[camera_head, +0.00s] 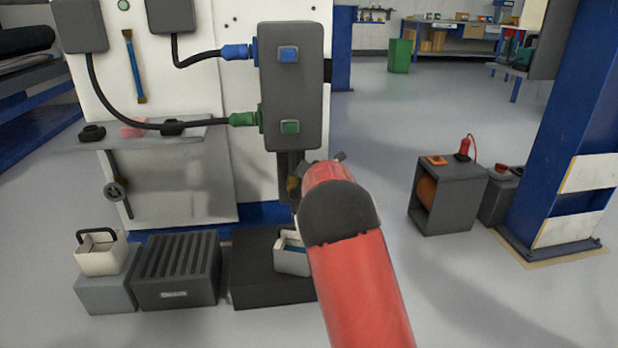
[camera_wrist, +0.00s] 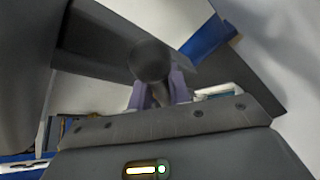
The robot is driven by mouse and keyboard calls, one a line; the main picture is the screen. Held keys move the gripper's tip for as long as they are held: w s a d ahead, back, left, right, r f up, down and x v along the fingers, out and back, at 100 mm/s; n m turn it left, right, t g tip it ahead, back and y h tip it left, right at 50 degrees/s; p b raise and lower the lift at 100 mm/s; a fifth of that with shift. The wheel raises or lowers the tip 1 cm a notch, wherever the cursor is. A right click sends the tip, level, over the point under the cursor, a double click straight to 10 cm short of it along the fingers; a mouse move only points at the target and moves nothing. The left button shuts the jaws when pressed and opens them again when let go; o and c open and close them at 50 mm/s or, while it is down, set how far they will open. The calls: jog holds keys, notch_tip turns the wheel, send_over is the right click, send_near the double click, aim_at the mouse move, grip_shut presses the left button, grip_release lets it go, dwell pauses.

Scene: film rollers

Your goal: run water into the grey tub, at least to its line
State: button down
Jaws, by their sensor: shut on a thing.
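My red arm reaches to the grey upright below the panel box in the head view, and hides most of the gripper there. In the wrist view my gripper (camera_wrist: 160,94) has its purple fingers closed around the stem of a dark round-ended knob (camera_wrist: 149,60). A light grey tub (camera_head: 291,262) stands on a low black block under the upright, partly behind my arm. Some blue shows inside its top; I cannot tell whether this is water or a marking. Its fill line and any running stream cannot be made out.
A pale container with a dark handle (camera_head: 101,256) stands on a grey box (camera_head: 106,293) at left, beside a dark ribbed crate (camera_head: 176,272). The panel box (camera_head: 291,90) has blue and green plugs with cables. A dark open cabinet (camera_head: 447,194) stands right; floor between is clear.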

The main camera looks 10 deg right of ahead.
jog(key=c, duration=1.3)
grip_release()
jog(key=b+v, duration=0.1)
jog(key=v, duration=0.7)
